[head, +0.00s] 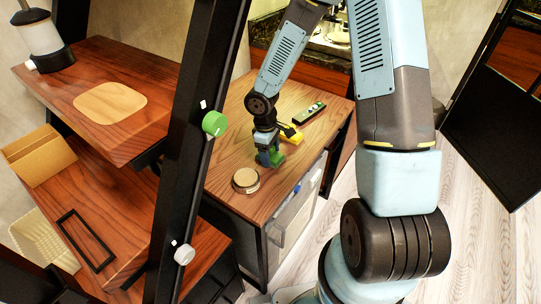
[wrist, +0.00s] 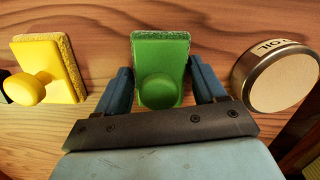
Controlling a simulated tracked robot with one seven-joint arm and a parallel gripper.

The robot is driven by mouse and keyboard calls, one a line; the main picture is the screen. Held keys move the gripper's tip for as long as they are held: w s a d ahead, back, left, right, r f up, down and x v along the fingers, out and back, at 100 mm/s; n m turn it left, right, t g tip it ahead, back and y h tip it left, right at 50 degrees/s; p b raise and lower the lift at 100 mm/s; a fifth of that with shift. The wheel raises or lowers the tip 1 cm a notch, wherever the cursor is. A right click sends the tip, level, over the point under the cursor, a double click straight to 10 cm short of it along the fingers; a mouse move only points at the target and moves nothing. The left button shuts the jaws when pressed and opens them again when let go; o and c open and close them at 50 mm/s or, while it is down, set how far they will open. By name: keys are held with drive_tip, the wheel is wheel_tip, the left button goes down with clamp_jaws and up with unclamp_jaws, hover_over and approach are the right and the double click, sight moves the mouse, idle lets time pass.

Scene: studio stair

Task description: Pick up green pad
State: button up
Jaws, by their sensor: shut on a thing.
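The green pad (wrist: 160,55) is a green block with a rough back layer and a round green knob on its front. In the wrist view it stands between the two blue fingers of my gripper (wrist: 155,88), which is shut on it. In the head view my gripper (head: 268,150) is low over the wooden cabinet top, and a bit of the green pad (head: 276,158) shows beside the fingers. I cannot tell whether the pad touches the wood.
A yellow pad (wrist: 50,68) with a knob stands left of my gripper in the wrist view, and a round tin (wrist: 278,75) is on the right. A black post (head: 192,165) rises left of the cabinet.

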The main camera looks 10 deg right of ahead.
drive_tip(key=shift+r, duration=0.55)
wheel_tip(320, 180, up, 2)
drive_tip(key=shift+r, duration=0.2)
drive_tip(key=shift+s+d+r, duration=0.35)
drive_tip(key=shift+s+r, duration=1.25)
drive_tip(key=shift+s, duration=0.7)
drive_tip(key=shift+s+d+r, duration=0.35)
drive_tip(key=shift+s+r, duration=1.25)
drive_tip(key=shift+s, duration=0.65)
drive_tip(key=shift+s+d+r, duration=0.35)
drive_tip(key=shift+s+r, duration=1.25)
drive_tip(key=shift+s, duration=0.7)
